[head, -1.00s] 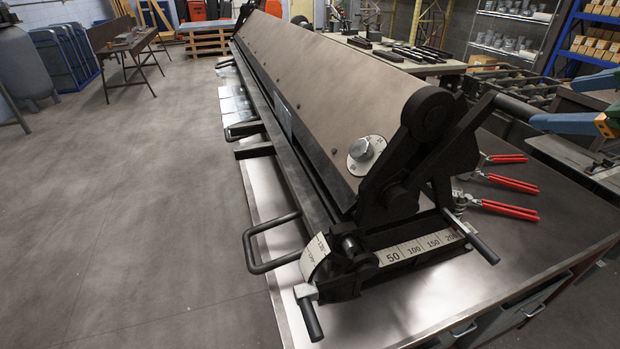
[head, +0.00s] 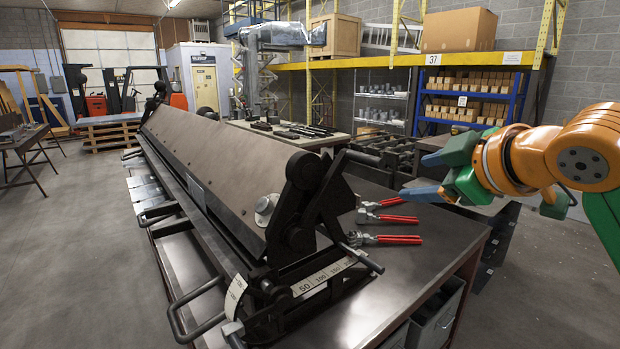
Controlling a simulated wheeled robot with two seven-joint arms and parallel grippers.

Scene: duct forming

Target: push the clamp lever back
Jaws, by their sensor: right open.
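The clamp lever (head: 365,157) is a black bar handle at the near right end of the long sheet-metal brake (head: 222,176). It sits at the top of a dark slanted arm and sticks out to the right. My right gripper (head: 428,175), green with blue fingertips, hangs in the air to the right of the lever. It is open and empty, and its fingers point left toward the handle, with a gap between them in the picture. My left gripper is not in view.
Several red-handled pliers (head: 391,239) lie on the metal bench (head: 400,275) below my right gripper. A thin rod handle (head: 364,260) and a looped handle (head: 190,312) stick out from the brake. Shelving (head: 470,97) stands behind.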

